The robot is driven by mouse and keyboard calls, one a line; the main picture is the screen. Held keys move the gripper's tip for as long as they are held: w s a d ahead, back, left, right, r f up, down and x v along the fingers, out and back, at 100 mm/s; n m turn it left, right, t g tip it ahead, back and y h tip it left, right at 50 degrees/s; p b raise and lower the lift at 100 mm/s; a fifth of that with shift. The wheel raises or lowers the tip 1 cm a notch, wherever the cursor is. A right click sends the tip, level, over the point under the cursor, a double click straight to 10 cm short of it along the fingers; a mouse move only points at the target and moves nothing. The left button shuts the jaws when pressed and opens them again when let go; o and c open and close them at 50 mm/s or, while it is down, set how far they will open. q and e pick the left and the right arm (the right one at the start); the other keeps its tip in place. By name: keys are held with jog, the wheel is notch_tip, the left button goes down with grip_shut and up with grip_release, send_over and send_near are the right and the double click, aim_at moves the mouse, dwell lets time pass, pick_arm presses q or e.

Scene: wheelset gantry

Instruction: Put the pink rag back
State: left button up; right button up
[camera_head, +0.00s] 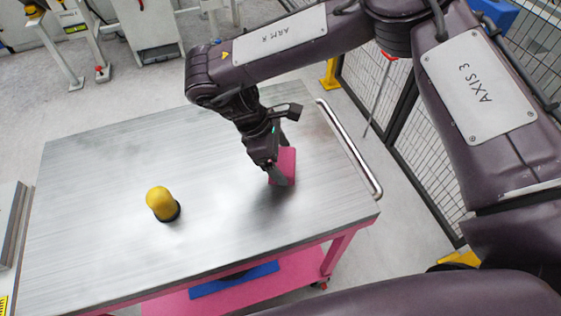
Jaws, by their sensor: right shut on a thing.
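The pink rag (288,162) is at the right part of the metal-topped cart (110,150). My right gripper (279,177) points down over the cart top and is shut on the pink rag, with its fingers partly covering it. The rag is at or just above the cart surface; I cannot tell whether it touches. My left gripper is not in view.
A yellow, dark-based object (161,203) stands on the cart left of the rag. The cart has a metal handle (350,150) at its right end and a pink lower shelf with a blue item (234,279). Mesh fencing (408,115) stands at the right. Much of the cart top is clear.

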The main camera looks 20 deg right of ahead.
aim_at(281, 165)
notch_tip(281, 165, down, 3)
jog(key=shift+r, duration=0.15)
jog(key=o, duration=0.7)
jog(key=shift+o, duration=0.2)
jog(key=shift+r, duration=0.2)
jog(key=v, duration=1.1)
jog(key=shift+w+a+r, duration=0.15)
jog(key=shift+r, duration=0.2)
